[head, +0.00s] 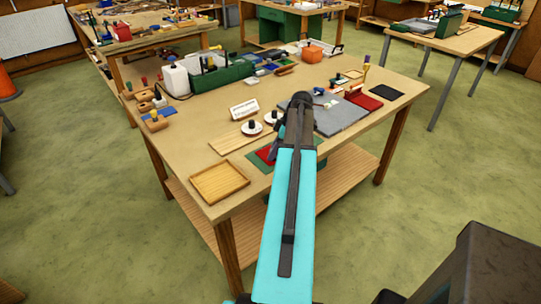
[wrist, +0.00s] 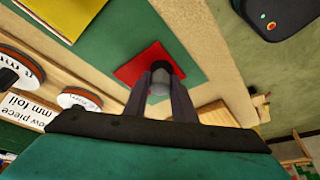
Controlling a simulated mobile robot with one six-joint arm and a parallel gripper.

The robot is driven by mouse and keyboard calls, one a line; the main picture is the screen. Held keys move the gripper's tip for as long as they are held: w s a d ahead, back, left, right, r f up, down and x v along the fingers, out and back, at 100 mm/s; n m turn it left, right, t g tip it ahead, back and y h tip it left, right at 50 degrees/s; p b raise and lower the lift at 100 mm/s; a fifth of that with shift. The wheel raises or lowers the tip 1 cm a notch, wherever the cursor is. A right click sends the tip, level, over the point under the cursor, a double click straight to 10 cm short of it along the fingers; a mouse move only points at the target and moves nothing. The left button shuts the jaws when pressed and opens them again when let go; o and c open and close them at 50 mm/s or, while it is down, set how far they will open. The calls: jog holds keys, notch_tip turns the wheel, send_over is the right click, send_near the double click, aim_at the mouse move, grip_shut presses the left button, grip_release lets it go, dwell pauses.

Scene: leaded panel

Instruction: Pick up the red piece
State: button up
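The red piece (head: 264,154) is a flat red square on a green mat (head: 259,163) at the table's near edge; my arm partly covers it in the head view. In the wrist view the red piece (wrist: 139,66) shows just beyond the fingertips, with the green mat (wrist: 190,45) around it. A grey, dark-topped knob stands between the two fingers of my gripper (wrist: 160,82), close to both. Whether the fingers press on it, I cannot tell. In the head view my fingertips are hidden by my arm.
A wooden tray (head: 219,198) lies at the near left corner. A grey board (head: 340,120) and red box (head: 366,102) lie to the right.

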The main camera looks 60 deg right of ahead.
jog(key=shift+c, duration=1)
jog(key=shift+r, duration=0.2)
jog(key=shift+r+b, duration=1.55)
jog(key=shift+r, duration=3.3)
